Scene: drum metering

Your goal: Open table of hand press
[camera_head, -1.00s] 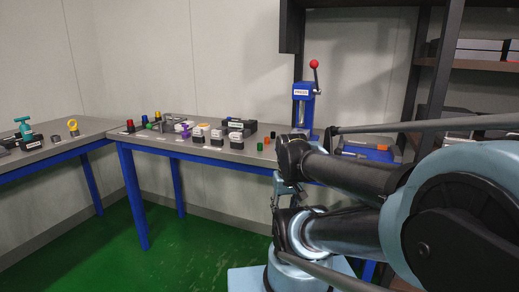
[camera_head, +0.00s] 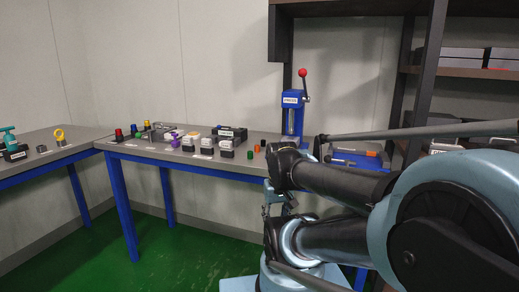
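The hand press (camera_head: 293,112) is a blue upright stand with a white label, near the right end of the long grey table (camera_head: 224,163). A lever with a red knob (camera_head: 302,73) rises from its top. The lower part and base of the press are partly hidden behind my arm, so its table cannot be made out. My arm fills the lower right and its folded joints are in front of the press's foot. My gripper's fingers cannot be clearly made out in this view.
Several small labelled boxes (camera_head: 207,145) and coloured knobs stand along the long table. Small green and orange pieces (camera_head: 250,154) lie left of the press. A blue tool case (camera_head: 357,158) lies right of it. A second table (camera_head: 60,152) is at left; green floor is clear.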

